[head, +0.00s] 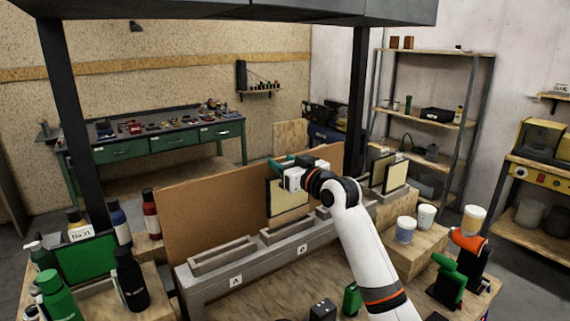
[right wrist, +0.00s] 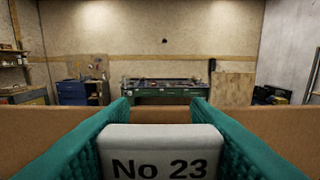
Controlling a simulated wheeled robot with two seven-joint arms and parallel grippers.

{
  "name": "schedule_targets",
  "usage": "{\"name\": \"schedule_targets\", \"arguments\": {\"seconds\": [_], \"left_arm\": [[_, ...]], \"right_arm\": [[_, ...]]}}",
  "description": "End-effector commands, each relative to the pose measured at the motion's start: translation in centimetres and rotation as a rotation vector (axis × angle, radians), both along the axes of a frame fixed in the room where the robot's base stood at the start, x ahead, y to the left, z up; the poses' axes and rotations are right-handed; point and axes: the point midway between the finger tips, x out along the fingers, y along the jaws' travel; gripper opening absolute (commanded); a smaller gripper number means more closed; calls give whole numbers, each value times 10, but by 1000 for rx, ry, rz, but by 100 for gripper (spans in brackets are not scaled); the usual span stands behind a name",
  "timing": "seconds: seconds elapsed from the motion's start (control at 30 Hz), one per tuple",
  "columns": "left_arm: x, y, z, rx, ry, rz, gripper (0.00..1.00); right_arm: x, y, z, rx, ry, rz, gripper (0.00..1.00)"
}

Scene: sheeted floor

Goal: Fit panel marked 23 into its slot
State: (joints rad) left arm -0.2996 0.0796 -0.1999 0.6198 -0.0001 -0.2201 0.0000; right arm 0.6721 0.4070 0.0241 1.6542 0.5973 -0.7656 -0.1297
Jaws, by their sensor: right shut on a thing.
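The panel marked 23 (head: 288,199) has a cream face with a dark edge and a white grip block (right wrist: 165,155) reading "No 23". My right gripper (head: 288,170) is shut on that block, its teal fingers on both sides of it in the right wrist view (right wrist: 160,125). The panel hangs roughly upright over the grey slotted rack (head: 220,285), near the middle slot (head: 287,231). Whether its lower edge touches the rack cannot be told. The slot at the left end, by label A (head: 236,281), is empty. My left gripper is not in view.
A brown board (head: 210,205) stands behind the rack. Bottles (head: 130,280) and a green panel (head: 88,258) are at the left. Cups (head: 405,230) stand right of my arm.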

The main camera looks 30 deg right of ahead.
Motion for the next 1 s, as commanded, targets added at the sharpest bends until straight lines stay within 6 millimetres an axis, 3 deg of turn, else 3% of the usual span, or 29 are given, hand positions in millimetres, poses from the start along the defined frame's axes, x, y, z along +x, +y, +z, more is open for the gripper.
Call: {"name": "schedule_targets", "arguments": {"seconds": [0.47,1.0], "left_arm": [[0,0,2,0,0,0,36],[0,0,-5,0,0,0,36]], "right_arm": [[0,0,0,0,-3,0,0],[0,0,-13,0,-2,0,0]]}}
